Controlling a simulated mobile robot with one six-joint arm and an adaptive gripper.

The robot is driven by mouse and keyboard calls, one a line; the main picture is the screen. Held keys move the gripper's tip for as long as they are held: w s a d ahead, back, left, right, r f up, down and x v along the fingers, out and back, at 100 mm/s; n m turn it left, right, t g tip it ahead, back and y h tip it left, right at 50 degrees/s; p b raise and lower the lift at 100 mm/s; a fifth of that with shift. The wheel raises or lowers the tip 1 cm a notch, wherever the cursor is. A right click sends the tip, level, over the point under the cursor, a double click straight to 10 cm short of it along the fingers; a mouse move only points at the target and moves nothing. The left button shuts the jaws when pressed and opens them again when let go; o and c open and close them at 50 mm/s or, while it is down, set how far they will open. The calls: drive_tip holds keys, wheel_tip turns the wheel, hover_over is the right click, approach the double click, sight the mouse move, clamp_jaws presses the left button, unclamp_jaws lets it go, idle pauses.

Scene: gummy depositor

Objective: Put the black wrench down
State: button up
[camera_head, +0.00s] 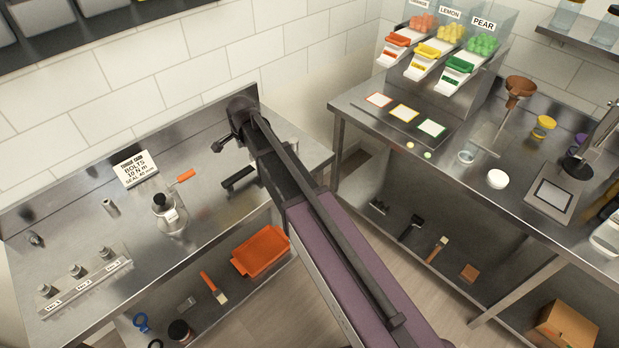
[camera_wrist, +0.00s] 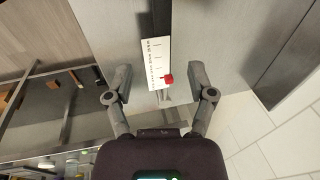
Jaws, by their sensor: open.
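A black bar-shaped tool (camera_head: 238,178), which looks like the black wrench, lies on the left steel bench beside my arm. In the wrist view, a black handle (camera_wrist: 161,18) enters from the top edge and meets a white scale plate (camera_wrist: 155,62) with a red knob (camera_wrist: 168,79). These seem to be parts of the same tool, but I cannot be sure. My gripper (camera_wrist: 160,84) is open, one finger on each side of the plate, with clear gaps; neither finger touches it. In the head view, my arm hides part of the gripper (camera_head: 219,146) and the bench behind.
An orange tray (camera_head: 260,251) sits on the shelf below. A second bench (camera_head: 455,165) stands right, across a gap.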

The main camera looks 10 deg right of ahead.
drive_tip(key=s+d+n+g, duration=0.2)
drive_tip(key=s+d+n, duration=0.9)
drive_tip(key=s+d, duration=1)
drive_tip(key=d, duration=0.2)
drive_tip(key=shift+s+d+f+h, duration=0.25)
drive_tip(key=shift+s+d+h, duration=0.05)
drive_tip(key=shift+s+h, duration=0.1)
drive_tip(key=shift+w, duration=0.1)
drive_tip(key=shift+f+b, duration=0.95)
drive_tip(key=shift+b, duration=0.05)
drive_tip(key=shift+c, duration=1)
